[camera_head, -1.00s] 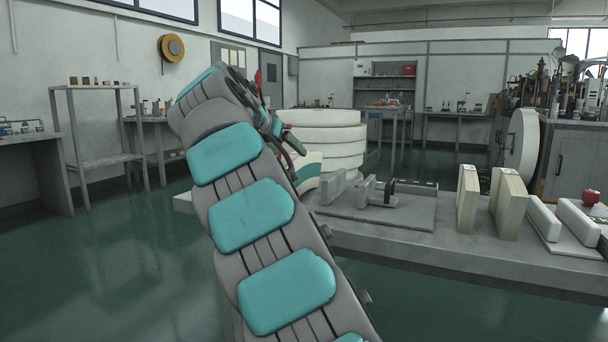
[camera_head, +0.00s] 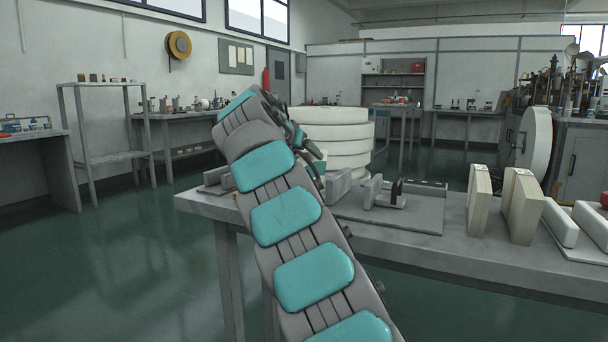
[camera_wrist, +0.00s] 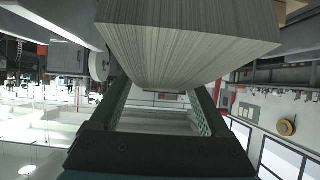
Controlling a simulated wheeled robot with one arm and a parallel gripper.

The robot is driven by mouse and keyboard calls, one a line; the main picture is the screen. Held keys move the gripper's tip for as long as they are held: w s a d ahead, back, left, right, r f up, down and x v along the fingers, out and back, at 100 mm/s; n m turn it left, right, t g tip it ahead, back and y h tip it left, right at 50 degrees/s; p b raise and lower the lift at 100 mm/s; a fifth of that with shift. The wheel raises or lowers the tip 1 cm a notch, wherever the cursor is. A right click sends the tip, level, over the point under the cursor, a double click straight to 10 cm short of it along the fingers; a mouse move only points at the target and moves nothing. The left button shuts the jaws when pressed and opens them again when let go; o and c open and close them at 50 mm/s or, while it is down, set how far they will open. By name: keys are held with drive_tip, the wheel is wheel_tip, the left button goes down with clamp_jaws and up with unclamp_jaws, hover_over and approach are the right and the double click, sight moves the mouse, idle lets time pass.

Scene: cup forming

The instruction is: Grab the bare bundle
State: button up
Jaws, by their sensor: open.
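In the wrist view a large pale bundle (camera_wrist: 190,45) of thin stacked sheets fills the top middle, with fine layer lines on its side and no wrapper visible. My gripper (camera_wrist: 167,88) has its two green fingers spread apart, one to each side below the bundle's curved edge. The bundle overlaps the fingertip area, and I cannot tell whether the fingers touch it. In the head view my arm covers the gripper area, and I cannot make out this bundle there.
The grey table (camera_head: 420,255) carries a fixture with upright plates (camera_head: 385,195), two pale upright blocks (camera_head: 479,200) (camera_head: 523,206) and white bars (camera_head: 560,222) at the right. A stack of white discs (camera_head: 335,140) stands behind the arm. Open floor lies left.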

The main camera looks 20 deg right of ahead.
clamp_jaws()
idle(0.7)
idle(0.7)
